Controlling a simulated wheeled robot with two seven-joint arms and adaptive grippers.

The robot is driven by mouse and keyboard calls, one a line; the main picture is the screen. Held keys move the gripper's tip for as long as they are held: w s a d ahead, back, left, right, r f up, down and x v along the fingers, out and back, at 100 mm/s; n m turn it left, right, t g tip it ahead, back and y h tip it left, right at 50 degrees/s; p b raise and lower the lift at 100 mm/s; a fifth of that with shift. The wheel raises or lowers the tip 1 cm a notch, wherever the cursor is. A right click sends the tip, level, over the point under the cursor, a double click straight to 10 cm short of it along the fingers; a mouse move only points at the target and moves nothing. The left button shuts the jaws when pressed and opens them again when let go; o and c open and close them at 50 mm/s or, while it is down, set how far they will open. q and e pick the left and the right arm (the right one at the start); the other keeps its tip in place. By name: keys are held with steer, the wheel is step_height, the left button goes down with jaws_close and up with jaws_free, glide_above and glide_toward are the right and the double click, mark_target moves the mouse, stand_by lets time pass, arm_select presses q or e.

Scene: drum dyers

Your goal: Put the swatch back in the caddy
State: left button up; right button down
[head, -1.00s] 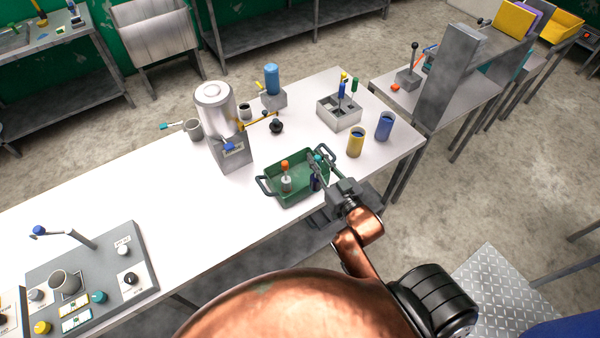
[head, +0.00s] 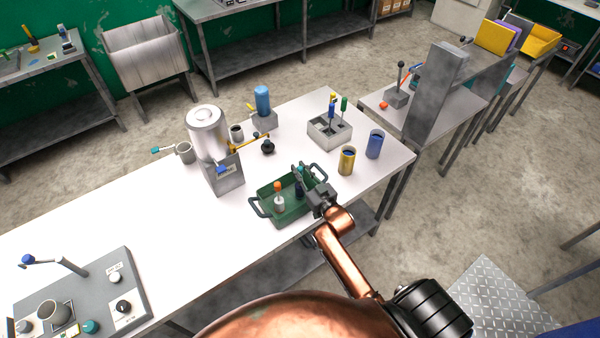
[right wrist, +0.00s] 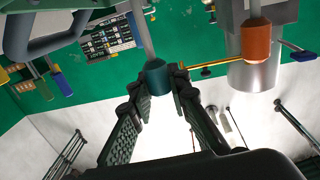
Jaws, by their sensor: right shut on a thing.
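My right gripper (head: 301,172) is shut on the teal handle of a swatch (right wrist: 155,75), above the right part of a green two-handled caddy (head: 266,215). In the right wrist view the teal handle is between the fingertips, with a grey stem running on from it. A dark piece shows below the fingertips in the head view; I cannot tell if it belongs to the held swatch. Another piece with an orange handle (head: 277,186) stands in the caddy; its handle also shows in the right wrist view (right wrist: 256,40). My left gripper is out of view.
A grey divided box (head: 322,135) with several coloured handles stands behind. A metal drum (head: 207,130) with a yellow lever stands left of the caddy. The left white tabletop is mostly clear.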

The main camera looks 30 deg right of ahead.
steer(key=shift+f, duration=0.7)
steer(key=shift+f, duration=0.2)
steer(key=c, duration=1.8)
jaws_free()
steer(key=shift+r, duration=0.15)
steer(key=s+b, duration=0.1)
steer(key=s, duration=1.1)
